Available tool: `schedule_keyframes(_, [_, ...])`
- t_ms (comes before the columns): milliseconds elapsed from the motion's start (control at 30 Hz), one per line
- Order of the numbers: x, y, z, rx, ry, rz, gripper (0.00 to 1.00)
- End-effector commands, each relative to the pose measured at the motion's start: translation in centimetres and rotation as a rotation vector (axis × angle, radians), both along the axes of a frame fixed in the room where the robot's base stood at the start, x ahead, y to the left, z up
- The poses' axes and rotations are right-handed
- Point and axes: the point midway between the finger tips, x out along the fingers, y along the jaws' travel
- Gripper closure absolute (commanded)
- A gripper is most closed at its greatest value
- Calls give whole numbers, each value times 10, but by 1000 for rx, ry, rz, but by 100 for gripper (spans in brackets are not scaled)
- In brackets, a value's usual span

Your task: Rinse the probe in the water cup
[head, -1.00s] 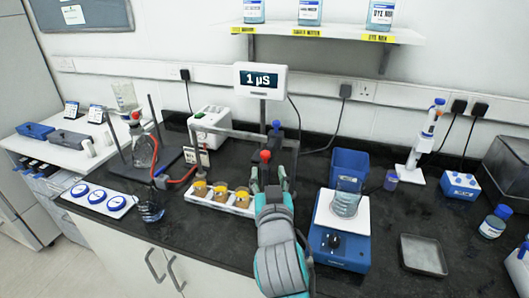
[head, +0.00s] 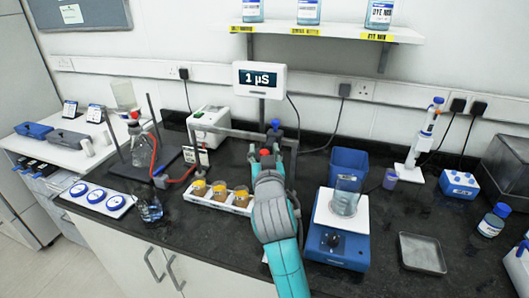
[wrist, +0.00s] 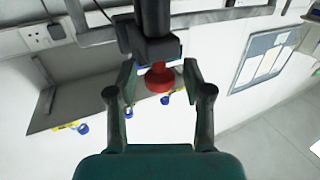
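A probe with a red knob (head: 265,152) hangs at the metal rail frame behind the cup rack. In the wrist view the red knob (wrist: 160,78) lies between my fingertips, with a gap on each side. My gripper (wrist: 160,85) is open; in the head view (head: 266,165) it is just in front of the knob and hides the lower probe. A glass beaker (head: 346,196) with clear liquid stands on the blue-and-white stirrer (head: 338,245). Several yellow-topped cups (head: 220,189) stand in a white rack (head: 238,209). I cannot tell which vessel is the water cup.
A blue-knobbed probe (head: 275,128) is on the frame beside the red one. A display (head: 262,79) reads 1 µS. The shelf (head: 330,32) overhangs the back.

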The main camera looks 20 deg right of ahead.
Motion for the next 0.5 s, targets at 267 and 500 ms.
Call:
schedule_keyframes(267, [0,0,0,0,0,0,100])
schedule_keyframes(500, [0,0,6,0,-3,-1,100])
